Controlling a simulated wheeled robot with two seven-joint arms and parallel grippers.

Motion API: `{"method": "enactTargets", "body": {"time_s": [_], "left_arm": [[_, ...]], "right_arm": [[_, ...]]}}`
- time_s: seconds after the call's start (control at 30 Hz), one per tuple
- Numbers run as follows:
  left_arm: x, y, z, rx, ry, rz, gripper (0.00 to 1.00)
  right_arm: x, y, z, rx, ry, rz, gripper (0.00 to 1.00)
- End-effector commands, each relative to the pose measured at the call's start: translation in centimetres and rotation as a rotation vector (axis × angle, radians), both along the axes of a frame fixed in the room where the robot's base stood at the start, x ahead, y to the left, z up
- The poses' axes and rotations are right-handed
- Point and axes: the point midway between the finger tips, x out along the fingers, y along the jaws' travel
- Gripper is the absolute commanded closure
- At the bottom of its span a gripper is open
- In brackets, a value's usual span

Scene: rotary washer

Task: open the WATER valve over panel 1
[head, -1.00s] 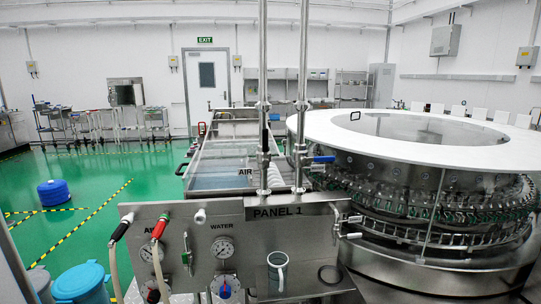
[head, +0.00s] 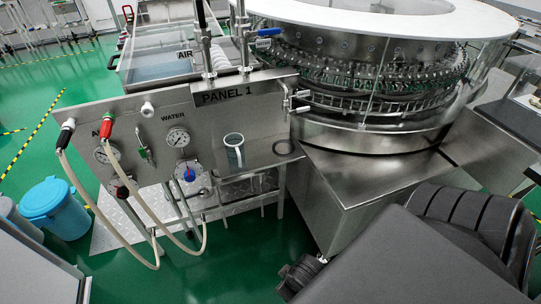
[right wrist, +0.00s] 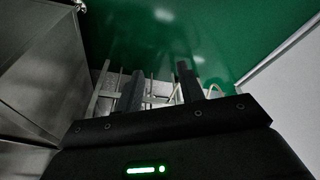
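Panel 1 (head: 225,115) is a steel panel with two upright pipes rising behind it. An AIR label (head: 184,54) is by the left pipe. The word WATER (head: 173,117) is printed on the panel above a gauge (head: 178,138). My right gripper (right wrist: 160,75) is open and empty in the right wrist view, its fingers apart, well away from the blue handle. My left gripper is not in view.
A blue bin (head: 55,205) is at left; green floor is open.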

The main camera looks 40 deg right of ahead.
Motion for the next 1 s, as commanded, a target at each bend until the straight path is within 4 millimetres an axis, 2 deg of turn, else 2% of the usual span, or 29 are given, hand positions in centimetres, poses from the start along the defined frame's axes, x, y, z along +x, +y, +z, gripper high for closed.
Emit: {"method": "enactTargets", "body": {"time_s": [0.03, 0.17, 0.2, 0.27, 0.47, 0.57, 0.67, 0.77, 0.87, 0.9, 1.0], "left_arm": [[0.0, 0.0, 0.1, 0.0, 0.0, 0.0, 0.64], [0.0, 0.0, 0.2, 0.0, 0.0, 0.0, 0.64], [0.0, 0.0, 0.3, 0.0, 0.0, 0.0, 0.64], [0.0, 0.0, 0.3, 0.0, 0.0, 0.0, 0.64], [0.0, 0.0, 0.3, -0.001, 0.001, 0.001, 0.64], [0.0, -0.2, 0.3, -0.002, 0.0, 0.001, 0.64], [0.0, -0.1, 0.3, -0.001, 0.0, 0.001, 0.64], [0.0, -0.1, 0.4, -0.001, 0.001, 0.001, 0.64], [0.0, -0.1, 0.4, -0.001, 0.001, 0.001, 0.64], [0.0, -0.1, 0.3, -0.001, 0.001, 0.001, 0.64], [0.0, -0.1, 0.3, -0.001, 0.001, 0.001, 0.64]], "right_arm": [[0.2, -0.4, 2.0, -0.007, -0.018, 0.002, 0.62], [1.0, -2.1, 6.7, -0.042, -0.072, 0.019, 0.62], [1.5, -3.2, 8.3, -0.067, -0.103, 0.032, 0.62], [2.7, -5.2, 10.3, -0.117, -0.157, 0.059, 0.62], [7.6, -11.3, 14.2, -0.276, -0.326, 0.154, 0.62], [10.7, -14.5, 16.5, -0.366, -0.417, 0.215, 0.62], [14.4, -18.1, 19.6, -0.473, -0.523, 0.29, 0.62], [18.8, -22.1, 24.6, -0.604, -0.648, 0.389, 0.62], [23.5, -25.7, 32.0, -0.759, -0.794, 0.517, 0.62], [25.2, -26.8, 35.3, -0.82, -0.849, 0.571, 0.62], [28.2, -28.3, 43.0, -0.951, -0.963, 0.699, 0.62]]}}
